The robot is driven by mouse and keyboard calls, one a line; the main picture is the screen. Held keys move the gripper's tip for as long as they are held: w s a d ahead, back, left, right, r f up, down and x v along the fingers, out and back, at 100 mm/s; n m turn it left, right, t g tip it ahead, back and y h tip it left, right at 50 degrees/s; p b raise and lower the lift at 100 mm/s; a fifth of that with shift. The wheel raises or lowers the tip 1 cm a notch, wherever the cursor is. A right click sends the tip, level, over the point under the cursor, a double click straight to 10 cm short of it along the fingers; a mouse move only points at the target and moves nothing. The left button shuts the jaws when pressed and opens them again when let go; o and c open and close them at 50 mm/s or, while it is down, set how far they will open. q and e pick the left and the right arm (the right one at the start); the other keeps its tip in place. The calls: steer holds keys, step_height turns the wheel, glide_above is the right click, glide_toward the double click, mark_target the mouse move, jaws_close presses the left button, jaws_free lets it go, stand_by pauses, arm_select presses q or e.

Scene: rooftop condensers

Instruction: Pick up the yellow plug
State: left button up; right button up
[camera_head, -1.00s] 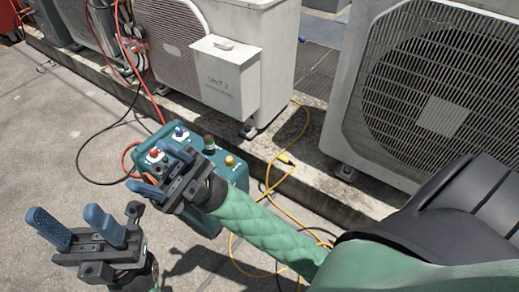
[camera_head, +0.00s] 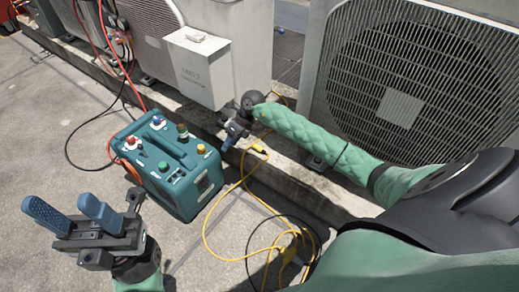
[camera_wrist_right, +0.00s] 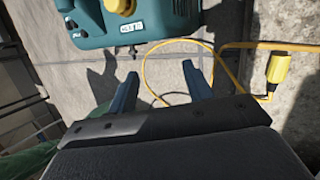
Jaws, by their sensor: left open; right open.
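My right gripper (camera_head: 230,138) is open and empty, just left of the plug in the head view. Its blue fingers in the right wrist view (camera_wrist_right: 160,76) have bare ground and a loop of cable between and beyond them. My left gripper (camera_head: 57,203) is open and empty at the lower left, over the pavement.
A teal box (camera_head: 170,165) with coloured knobs and a handle stands just left of my right gripper. Condenser units (camera_head: 205,65) (camera_head: 410,85) stand on the ledge behind. Red and black hoses run at the upper left.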

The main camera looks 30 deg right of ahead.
mark_target(263, 150)
steer(key=d+f+h, duration=0.2)
steer(key=d, duration=0.3)
steer(key=d+f+h, duration=0.2)
steer(key=d, duration=0.2)
steer(key=d+f+h, duration=0.1)
steer(key=d+f, duration=0.1)
steer(key=d, duration=0.3)
steer(key=shift+w+d+f+m+g+h, duration=0.15)
steer(key=shift+w+d+m+g+h, duration=0.1)
steer(key=shift+d+m+g+h, duration=0.15)
steer(key=shift+d+f+b, duration=0.15)
steer(key=shift+f+b, duration=0.15)
steer(key=shift+f, duration=0.5)
steer(key=shift+w+f+b, duration=0.2)
steer(key=shift+f+b, duration=1)
steer(key=shift+f, duration=1.9)
jaws_close()
steer(key=shift+r, duration=0.1)
